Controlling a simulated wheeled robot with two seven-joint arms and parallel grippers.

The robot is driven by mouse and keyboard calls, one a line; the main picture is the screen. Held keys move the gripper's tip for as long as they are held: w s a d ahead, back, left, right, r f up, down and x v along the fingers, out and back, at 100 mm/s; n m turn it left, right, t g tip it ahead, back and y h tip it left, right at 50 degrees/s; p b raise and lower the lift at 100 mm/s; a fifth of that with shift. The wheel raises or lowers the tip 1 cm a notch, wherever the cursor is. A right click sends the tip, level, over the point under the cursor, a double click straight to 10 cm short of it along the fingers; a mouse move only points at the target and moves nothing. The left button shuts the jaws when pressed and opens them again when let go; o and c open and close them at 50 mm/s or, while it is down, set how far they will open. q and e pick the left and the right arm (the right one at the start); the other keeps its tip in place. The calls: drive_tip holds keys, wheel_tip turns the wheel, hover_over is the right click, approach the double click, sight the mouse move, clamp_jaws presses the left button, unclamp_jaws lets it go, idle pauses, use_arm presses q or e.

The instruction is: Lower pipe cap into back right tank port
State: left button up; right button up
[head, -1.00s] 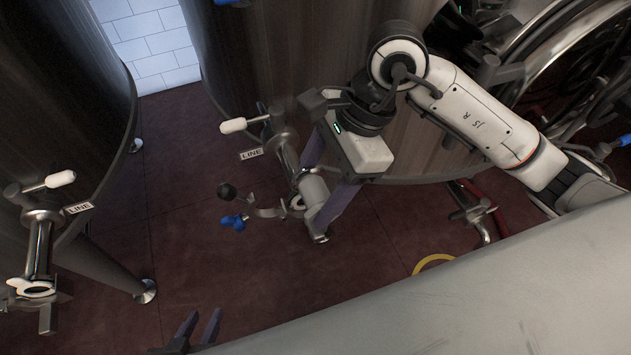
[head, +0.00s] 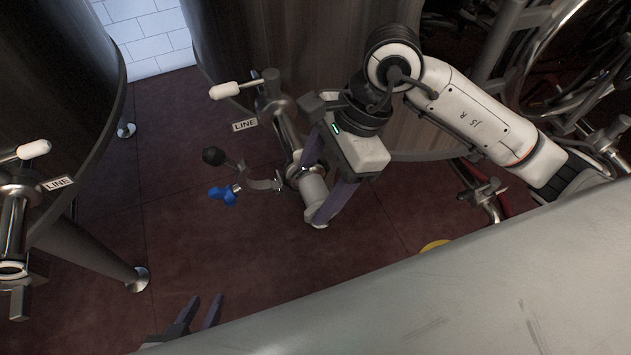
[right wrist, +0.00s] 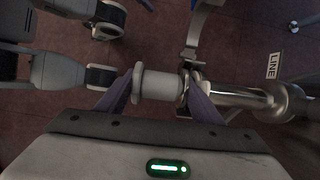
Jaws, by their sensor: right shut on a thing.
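The pipe cap (head: 314,190) is a pale grey cylinder. My right gripper (head: 320,182) is shut on it, with a purple finger on either side. In the right wrist view the cap (right wrist: 160,86) lies between the fingers (right wrist: 160,92). Its flanged end faces left and its other end is at the mouth of the shiny tank port pipe (head: 284,130). This pipe also shows in the right wrist view (right wrist: 238,96). I cannot tell whether cap and port touch. An open clamp (head: 262,184) hangs beside the joint. My left gripper (head: 206,312) is open and empty at the bottom edge.
A white-handled valve (head: 232,90) sits above the port. Another tank (head: 60,90) with its valve stands at left. The red floor (head: 170,235) between is clear.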

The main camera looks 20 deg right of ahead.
drive_tip(key=shift+w+d+f, duration=0.1)
drive_tip(key=shift+w+f, duration=0.1)
drive_tip(key=shift+f, duration=0.05)
drive_tip(key=shift+f, duration=0.1)
drive_tip(key=o, duration=1.3)
drive_tip(key=shift+w+d+r, duration=0.1)
drive_tip(key=shift+d+r, duration=0.05)
drive_tip(key=shift+r, duration=0.3)
drive_tip(key=p+v, duration=0.4)
drive_tip(key=v, duration=0.3)
drive_tip(key=shift+r, duration=0.45)
